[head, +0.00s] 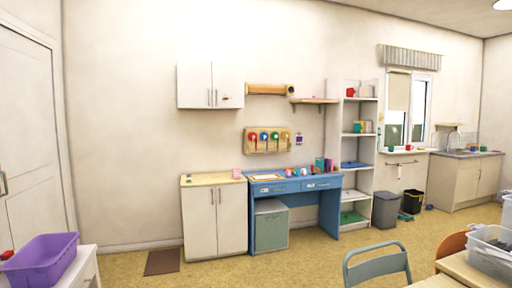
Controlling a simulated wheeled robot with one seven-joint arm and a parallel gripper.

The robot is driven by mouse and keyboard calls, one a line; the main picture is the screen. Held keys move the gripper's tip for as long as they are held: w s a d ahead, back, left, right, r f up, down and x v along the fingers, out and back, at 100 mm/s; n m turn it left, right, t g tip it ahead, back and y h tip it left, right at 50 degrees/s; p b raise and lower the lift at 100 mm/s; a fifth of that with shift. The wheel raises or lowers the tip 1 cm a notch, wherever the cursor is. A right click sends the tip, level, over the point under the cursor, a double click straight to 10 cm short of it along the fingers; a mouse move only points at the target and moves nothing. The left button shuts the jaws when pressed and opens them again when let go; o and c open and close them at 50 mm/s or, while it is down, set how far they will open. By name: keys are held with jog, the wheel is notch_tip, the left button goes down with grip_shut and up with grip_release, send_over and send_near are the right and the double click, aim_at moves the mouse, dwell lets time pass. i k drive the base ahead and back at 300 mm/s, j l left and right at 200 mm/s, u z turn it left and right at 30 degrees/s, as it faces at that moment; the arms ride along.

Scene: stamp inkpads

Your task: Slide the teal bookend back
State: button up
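Small upright items stand at the right end of the blue desk (260,186), against the wall. A teal upright piece (319,164) shows there beside a purple-red one (328,165). It may be the teal bookend, but it is too small to be sure. Another teal-green item (357,128) stands next to yellow books (366,127) on the tall white shelf (361,106). My gripper is not in view.
Small coloured items and a framed sheet (266,177) lie on the desk. A white cabinet (214,220) adjoins it on the left. A grey-green chair (377,266) and a purple bin (40,262) stand in the foreground. Open floor lies before the desk.

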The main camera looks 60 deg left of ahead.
aim_at(357, 127)
jog(key=u, duration=1.7)
